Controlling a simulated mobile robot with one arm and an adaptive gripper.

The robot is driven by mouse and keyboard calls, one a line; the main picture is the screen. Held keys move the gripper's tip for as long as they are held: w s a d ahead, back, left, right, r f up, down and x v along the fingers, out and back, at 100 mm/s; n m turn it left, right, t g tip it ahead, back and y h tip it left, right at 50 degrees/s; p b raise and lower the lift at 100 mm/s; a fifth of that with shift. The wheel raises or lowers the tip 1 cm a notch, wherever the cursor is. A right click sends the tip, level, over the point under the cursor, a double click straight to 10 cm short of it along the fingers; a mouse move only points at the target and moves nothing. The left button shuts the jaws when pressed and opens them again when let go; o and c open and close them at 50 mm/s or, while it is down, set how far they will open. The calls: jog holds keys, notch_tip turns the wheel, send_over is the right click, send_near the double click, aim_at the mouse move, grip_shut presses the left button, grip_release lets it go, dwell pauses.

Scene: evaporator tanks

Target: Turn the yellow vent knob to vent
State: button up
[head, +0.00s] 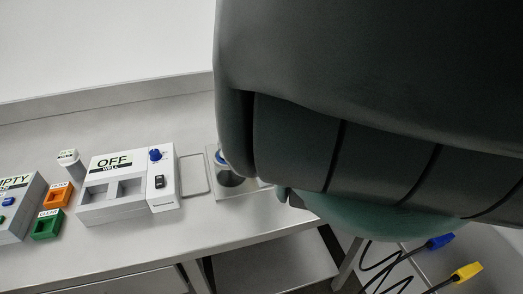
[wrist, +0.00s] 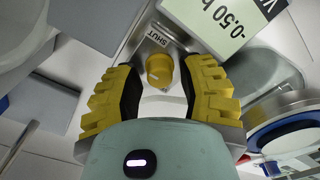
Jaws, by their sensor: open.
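The yellow vent knob (wrist: 159,71) is in the upper middle of the wrist view, on a grey metal plate marked SHUT (wrist: 161,41). My gripper (wrist: 160,78) is open, with one yellow-padded finger on each side of the knob. Gaps show between the knob and both fingers, so it is not gripped. Whether the fingers reach down to the knob's height is hard to tell. A display reading "-0.50 b" (wrist: 228,20) is beside the plate, cut off by the frame. In the head view my arm fills the right side, and the knob is hidden.
In the head view, a white device labelled OFF (head: 113,161), with a blue knob (head: 155,154), sits on the bench (head: 197,112). Orange (head: 57,194) and green (head: 46,223) holders stand left of it. A blue-ringed round part (wrist: 290,120) is close right of my gripper in the wrist view.

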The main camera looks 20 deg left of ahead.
jog(key=shift+f, duration=0.15)
grip_shut()
dwell(0.4)
